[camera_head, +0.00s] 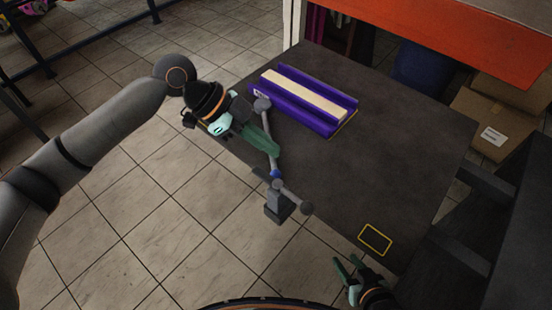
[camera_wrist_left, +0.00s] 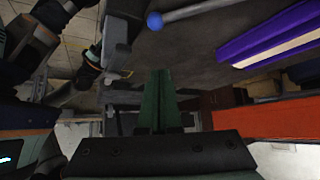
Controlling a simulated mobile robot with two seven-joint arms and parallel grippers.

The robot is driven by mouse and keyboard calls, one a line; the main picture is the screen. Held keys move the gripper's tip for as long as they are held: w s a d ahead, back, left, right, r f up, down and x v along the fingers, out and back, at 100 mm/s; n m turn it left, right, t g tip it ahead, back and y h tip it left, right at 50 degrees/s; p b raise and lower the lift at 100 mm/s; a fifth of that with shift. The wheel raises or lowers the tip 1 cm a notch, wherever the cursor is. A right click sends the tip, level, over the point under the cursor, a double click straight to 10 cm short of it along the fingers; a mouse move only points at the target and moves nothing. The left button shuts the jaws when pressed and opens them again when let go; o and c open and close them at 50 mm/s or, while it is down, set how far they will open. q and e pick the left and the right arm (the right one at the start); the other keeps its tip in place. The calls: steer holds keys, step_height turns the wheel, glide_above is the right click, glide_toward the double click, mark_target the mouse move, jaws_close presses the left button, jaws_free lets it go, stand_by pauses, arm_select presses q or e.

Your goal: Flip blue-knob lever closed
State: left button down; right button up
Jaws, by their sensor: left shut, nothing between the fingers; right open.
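The blue knob (camera_head: 276,174) sits on the end of a thin grey lever rod (camera_head: 268,145). The rod runs up to a round grey joint (camera_head: 262,104) by the purple fixture. In the left wrist view the blue knob (camera_wrist_left: 154,20) is near the top, with its rod reaching right. My left gripper (camera_head: 277,151) is shut and empty, its green fingers close beside the rod just above the knob; I cannot tell whether they touch. Its closed fingers also show in the left wrist view (camera_wrist_left: 160,85). My right gripper (camera_head: 348,266) is open and empty near the table's lower corner.
A purple fixture (camera_head: 290,107) with a pale strip lies on the dark table (camera_head: 385,130). A yellow-outlined square (camera_head: 375,239) marks the near corner. The table's middle is clear.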

arm_select(q)
steer(key=x, duration=1)
steer(key=a, duration=0.3)
steer(key=shift+w+a+f, duration=0.1)
steer(key=shift+a+f, duration=0.1)
steer(key=shift+a, duration=0.15)
steer(key=shift+a+f, duration=0.1)
steer(key=shift+a, duration=0.2)
arm_select(e)
steer(key=shift+w, duration=0.1)
arm_select(q)
steer(key=shift+a, duration=0.15)
